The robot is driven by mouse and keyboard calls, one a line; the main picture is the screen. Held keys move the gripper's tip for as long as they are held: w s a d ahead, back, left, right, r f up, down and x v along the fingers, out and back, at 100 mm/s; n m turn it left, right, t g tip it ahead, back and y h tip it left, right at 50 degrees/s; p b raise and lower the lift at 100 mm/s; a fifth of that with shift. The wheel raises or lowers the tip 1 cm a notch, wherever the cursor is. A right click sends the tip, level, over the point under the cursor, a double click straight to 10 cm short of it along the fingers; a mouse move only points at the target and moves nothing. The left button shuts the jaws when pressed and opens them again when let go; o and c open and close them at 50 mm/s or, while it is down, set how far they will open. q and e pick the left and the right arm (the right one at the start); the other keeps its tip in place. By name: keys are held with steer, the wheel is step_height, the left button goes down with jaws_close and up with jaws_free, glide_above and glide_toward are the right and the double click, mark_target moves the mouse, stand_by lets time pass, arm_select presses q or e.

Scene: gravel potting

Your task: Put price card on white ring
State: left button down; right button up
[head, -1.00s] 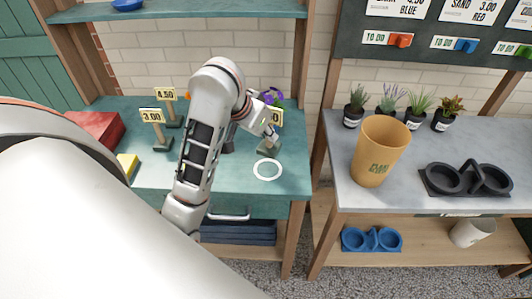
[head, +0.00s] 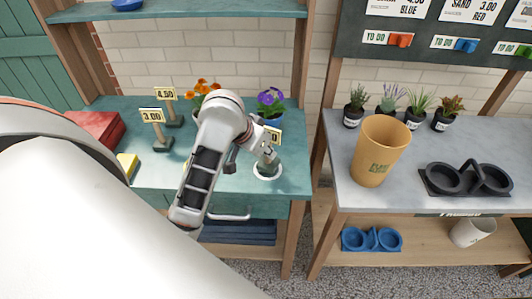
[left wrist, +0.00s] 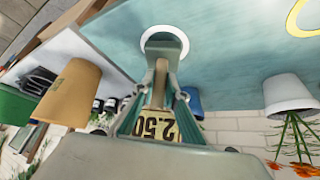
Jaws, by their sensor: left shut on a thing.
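The price card (head: 274,135), reading 2.50 in the left wrist view (left wrist: 158,127), has a wooden post and a grey-green base (left wrist: 165,45). My left gripper (head: 262,151) is shut on its post; the fingers show on both sides of it in the left wrist view (left wrist: 158,98). The white ring (head: 266,180) lies on the teal table. The card's base is over the ring, with the ring's rim (left wrist: 165,28) showing around part of it. I cannot tell whether the base touches the table. My right gripper is not in view.
Purple flowers in a blue pot (head: 271,115) stand just behind the card. Orange flowers (head: 203,86) are behind my arm. Cards reading 3.00 (head: 151,116) and 4.50 (head: 166,95) stand at the left. The table right of the ring is clear.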

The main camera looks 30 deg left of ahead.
arm_select(q)
steer(key=shift+f, duration=0.5)
steer(key=shift+f, duration=0.1)
steer(key=c, duration=2)
jaws_free()
